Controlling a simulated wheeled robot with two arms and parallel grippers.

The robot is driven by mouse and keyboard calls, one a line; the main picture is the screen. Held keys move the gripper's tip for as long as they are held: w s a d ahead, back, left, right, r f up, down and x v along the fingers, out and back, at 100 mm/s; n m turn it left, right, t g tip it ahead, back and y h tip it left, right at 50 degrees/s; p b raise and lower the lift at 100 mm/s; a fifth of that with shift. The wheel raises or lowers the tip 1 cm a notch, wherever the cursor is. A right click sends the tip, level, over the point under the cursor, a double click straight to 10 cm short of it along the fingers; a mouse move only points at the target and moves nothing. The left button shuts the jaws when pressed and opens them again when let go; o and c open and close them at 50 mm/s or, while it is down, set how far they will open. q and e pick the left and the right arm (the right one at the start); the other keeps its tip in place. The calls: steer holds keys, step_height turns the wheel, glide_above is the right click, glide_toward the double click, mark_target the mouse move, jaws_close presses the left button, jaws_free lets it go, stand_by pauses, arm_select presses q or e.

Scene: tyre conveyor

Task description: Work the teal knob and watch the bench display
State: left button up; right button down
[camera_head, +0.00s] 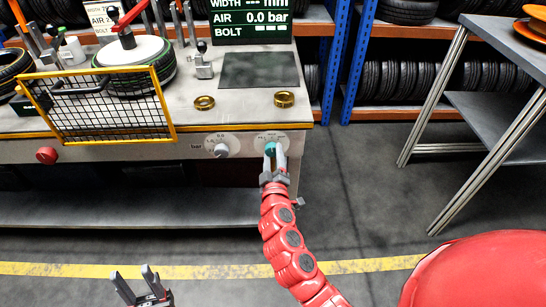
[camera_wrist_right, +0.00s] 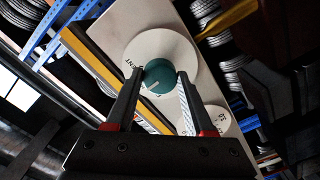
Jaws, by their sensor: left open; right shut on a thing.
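The teal knob (camera_head: 271,148) is on the right part of the bench's front panel. My right gripper (camera_head: 275,158) is shut on it. In the right wrist view the teal knob (camera_wrist_right: 160,78) sits between the two fingers of the right gripper (camera_wrist_right: 162,85), with a white pointer line on its face and a pale round dial plate behind it. The bench display (camera_head: 250,20) is dark green and reads WIDTH with dashes, AIR 0.0 bar and BOLT with dashes. My left gripper (camera_head: 136,284) is open and empty, low in the head view, away from the bench.
A white knob (camera_head: 221,150) on its own dial and a red button (camera_head: 47,155) are on the same panel. A yellow-framed mesh guard (camera_head: 100,105) stands before a tyre on a wheel. Two brass rings (camera_head: 204,102) (camera_head: 284,99) lie on the bench. A grey table (camera_head: 490,110) stands right.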

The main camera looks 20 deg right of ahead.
steer(key=n, duration=0.4)
steer(key=shift+r+n, duration=0.1)
steer(key=shift+n, duration=0.2)
steer(key=shift+n+p, duration=0.6)
steer(key=shift+n, duration=1.2)
steer(key=shift+c, duration=1.4)
jaws_free()
steer(key=b+v, duration=0.1)
steer(key=v, duration=1.6)
steer(key=shift+s, duration=0.25)
